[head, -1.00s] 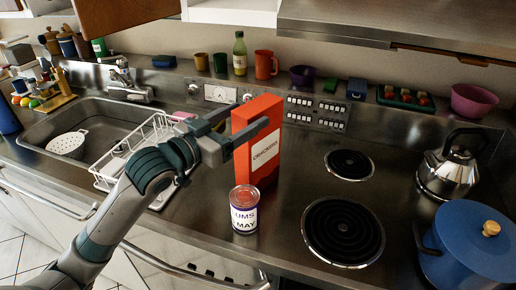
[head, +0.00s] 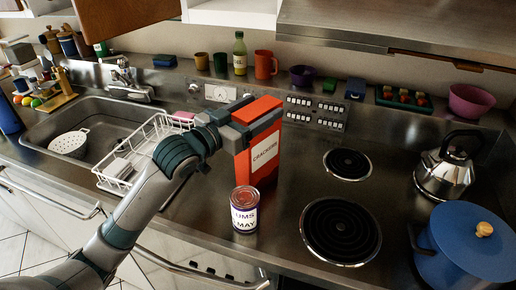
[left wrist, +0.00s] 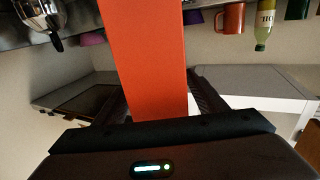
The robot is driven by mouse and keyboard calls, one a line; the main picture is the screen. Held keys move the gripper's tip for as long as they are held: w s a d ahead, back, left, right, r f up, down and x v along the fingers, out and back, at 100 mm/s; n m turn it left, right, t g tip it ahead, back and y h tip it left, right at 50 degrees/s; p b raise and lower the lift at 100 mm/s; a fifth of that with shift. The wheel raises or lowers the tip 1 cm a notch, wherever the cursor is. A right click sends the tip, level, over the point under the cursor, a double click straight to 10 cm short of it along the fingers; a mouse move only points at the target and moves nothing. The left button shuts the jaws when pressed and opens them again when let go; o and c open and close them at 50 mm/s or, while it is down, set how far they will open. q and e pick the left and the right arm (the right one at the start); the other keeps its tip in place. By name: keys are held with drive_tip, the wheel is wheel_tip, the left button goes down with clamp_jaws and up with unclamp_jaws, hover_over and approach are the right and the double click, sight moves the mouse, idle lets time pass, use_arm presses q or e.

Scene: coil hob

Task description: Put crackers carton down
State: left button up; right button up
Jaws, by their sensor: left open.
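The orange-red crackers carton (head: 264,152) stands upright on the steel counter, between the sink and the coil hob. My left gripper (head: 262,110) is at the carton's upper part, with a finger on each side of it. In the left wrist view the carton (left wrist: 146,60) runs between the two spread fingers. The fingers are open; whether either one touches the carton I cannot tell. The gripper hides part of the carton's upper left. My right gripper is not in view.
A labelled can (head: 244,210) stands just in front of the carton. The dish rack (head: 125,165) is to the left, the coil burners (head: 341,231) to the right. A kettle (head: 444,172) and a blue pot (head: 465,245) stand farther right. Bare counter lies between carton and burners.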

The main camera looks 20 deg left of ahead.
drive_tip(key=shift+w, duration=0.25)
use_arm(q)
clamp_jaws()
drive_tip(key=shift+r, duration=0.1)
